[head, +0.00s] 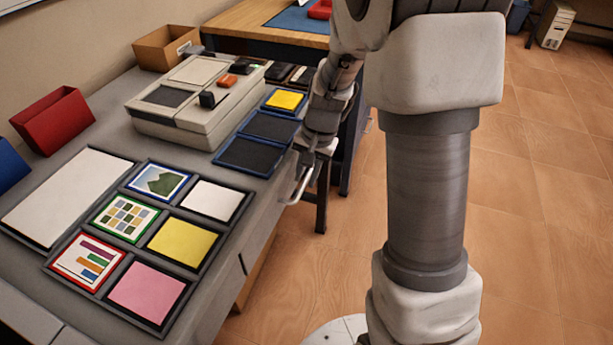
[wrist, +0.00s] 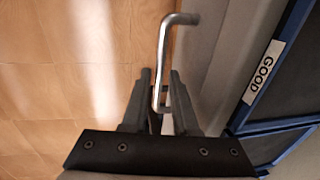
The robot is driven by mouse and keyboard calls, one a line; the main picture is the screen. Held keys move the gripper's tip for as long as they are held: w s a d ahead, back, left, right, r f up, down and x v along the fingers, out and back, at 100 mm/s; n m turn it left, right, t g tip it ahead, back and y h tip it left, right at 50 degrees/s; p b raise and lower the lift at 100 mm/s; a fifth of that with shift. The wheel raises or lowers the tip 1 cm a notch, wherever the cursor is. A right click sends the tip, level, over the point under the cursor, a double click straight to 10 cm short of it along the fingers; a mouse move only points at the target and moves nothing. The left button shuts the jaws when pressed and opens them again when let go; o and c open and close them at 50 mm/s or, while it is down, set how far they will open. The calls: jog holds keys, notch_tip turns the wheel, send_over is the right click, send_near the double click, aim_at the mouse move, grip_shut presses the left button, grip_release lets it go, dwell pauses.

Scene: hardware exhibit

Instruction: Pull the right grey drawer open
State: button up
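The right grey drawer (head: 262,226) is in the side of the grey table and looks closed, its front seen at a steep angle. Its silver bar handle (head: 301,184) sticks out near the far end. The handle (wrist: 162,58) also shows in the wrist view, with its near end between my fingers. My gripper (head: 305,165) is at the handle, partly hidden by my arm. In the wrist view my gripper (wrist: 160,76) has one finger on each side of the bar, with a small gap showing, so it looks open around the handle.
The grey table (head: 120,148) carries framed cards, a grey case (head: 165,122) and blue-rimmed trays (head: 250,153). One tray shows a GOOD label (wrist: 263,72) close to my gripper's right. A wooden-topped bench (head: 240,22) stands behind.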

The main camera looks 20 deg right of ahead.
grip_shut()
dwell(1.4)
